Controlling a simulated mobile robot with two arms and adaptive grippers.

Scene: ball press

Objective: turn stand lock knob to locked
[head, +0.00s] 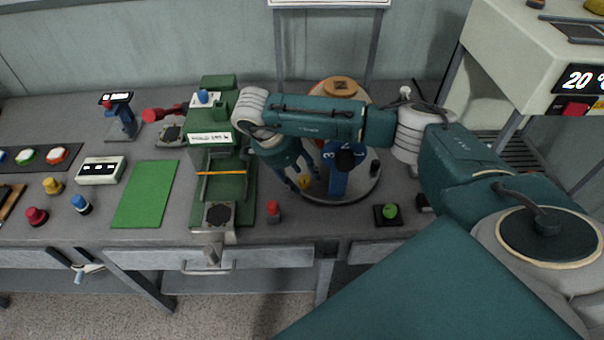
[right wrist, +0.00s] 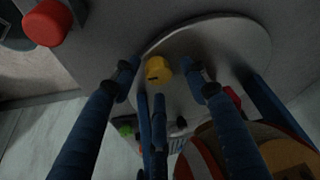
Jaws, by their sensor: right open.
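The yellow knob (head: 304,182), which I take for the stand lock knob, sits on the round grey stand plate (head: 340,194), near its front left edge. In the right wrist view the knob (right wrist: 158,69) shows a short dark mark on its face. My right gripper (head: 299,181) reaches down over that side of the plate. In the right wrist view my right gripper (right wrist: 163,74) is open, with blue fingers on either side of the knob and a gap to each. A further finger points at it from below. Contact is not visible. My left gripper is out of view.
A blue numbered piece (head: 338,172) stands on the plate close to my fingers. A red knob (head: 273,208) is at the left of the plate, near the green press (head: 250,190). A green button (head: 389,211) is at the right. A green mat (head: 146,194) lies further left.

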